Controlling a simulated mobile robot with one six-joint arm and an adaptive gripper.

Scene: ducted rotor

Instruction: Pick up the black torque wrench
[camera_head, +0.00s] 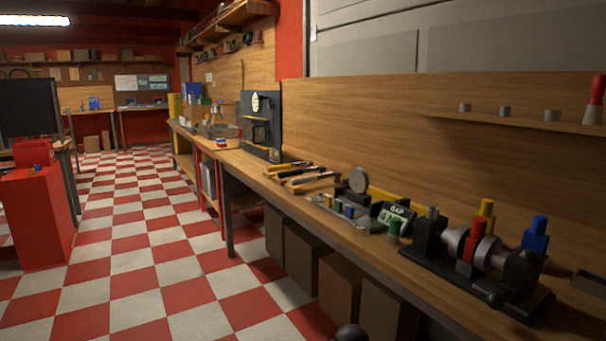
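Several long hand tools (300,178) lie close together on the wooden workbench (335,222), left of a round grey disc. Some have black parts and others have yellow or tan parts. The black torque wrench may be among them, but they are too small and overlapped to tell which one it is. My gripper is not in view. A dark rounded shape at the bottom edge may be part of my arm; I cannot tell.
On the bench, right of the tools, stand a grey disc (358,180), a gauge marked GAP (394,214) and a black fixture (478,255) with coloured knobs. A black upright panel (262,125) stands farther back. Boxes (305,260) fill the space underneath. The checkered floor (150,230) is open at left.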

